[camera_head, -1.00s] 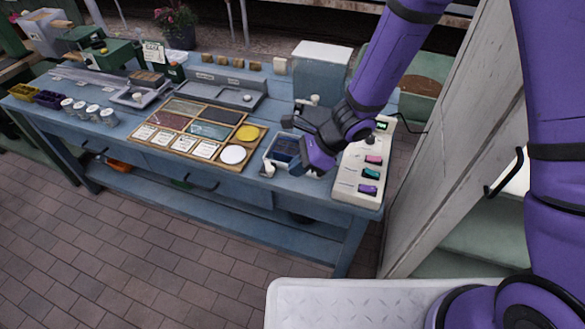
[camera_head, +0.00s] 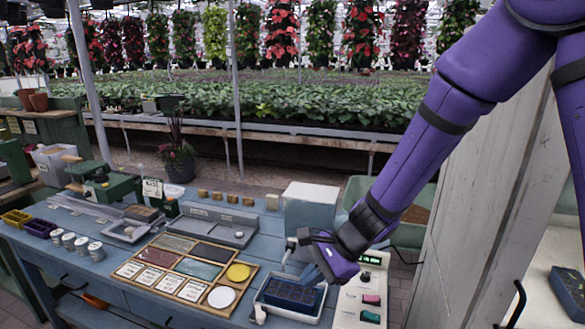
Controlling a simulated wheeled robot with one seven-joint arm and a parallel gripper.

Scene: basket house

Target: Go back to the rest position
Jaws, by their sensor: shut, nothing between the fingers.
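My gripper (camera_head: 312,268) hangs at the end of my purple arm above the right part of the blue workbench (camera_head: 130,285). Its dark fingers point down and left, over a white tray (camera_head: 262,300) with a dark blue block (camera_head: 291,292) in it. The gripper partly covers the tray's far side. The fingers are together and hold nothing. I cannot tell how high above the tray they are.
A white panel (camera_head: 348,300) with coloured switches stands right of the tray. A pale box (camera_head: 310,207) stands behind. A wooden frame (camera_head: 185,270) of coloured tiles lies left. A grey wooden wall (camera_head: 475,190) bounds the right side. Plants (camera_head: 240,115) fill the background.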

